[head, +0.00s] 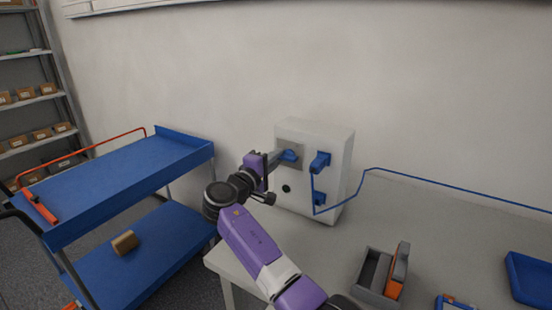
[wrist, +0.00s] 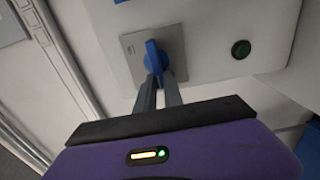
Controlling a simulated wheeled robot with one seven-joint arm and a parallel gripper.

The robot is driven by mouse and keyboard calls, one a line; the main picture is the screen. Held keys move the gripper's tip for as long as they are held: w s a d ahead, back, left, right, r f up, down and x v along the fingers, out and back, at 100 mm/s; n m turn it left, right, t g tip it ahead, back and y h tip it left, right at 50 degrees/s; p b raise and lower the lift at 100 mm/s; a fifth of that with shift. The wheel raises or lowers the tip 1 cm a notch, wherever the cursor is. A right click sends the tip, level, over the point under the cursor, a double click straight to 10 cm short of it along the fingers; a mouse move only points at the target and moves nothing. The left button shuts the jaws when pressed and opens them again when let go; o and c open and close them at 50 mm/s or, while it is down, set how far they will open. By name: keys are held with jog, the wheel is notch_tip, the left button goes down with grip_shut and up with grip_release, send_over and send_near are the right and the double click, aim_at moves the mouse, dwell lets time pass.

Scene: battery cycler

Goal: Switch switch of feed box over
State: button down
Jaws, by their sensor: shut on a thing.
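The feed box (head: 329,142) is a white cabinet standing at the back of the table against the wall. Its switch is a blue rotary handle (wrist: 152,60) on a grey square plate (wrist: 133,48). In the head view the switch (head: 289,155) shows at the box's upper left. My gripper (wrist: 158,82) is shut on the blue handle, with one finger on each side of its lower end. In the wrist view the handle stands nearly along the picture's vertical. The head view shows my gripper (head: 276,158) reaching the switch from the left.
A dark green button (wrist: 241,49) sits beside the switch plate. Blue plugs (head: 320,161) and a blue cable (head: 440,181) are at the box's right. A blue cart (head: 130,170) stands left. A grey holder (head: 372,275) with an orange-sided item is on the table's front.

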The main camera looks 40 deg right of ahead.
jog(key=c, duration=1.5)
grip_release()
jog(key=shift+o, duration=0.2)
jog(key=b+v, duration=0.1)
jog(key=v, duration=0.6)
jog(key=shift+a, duration=0.4)
jog(key=shift+s, duration=0.1)
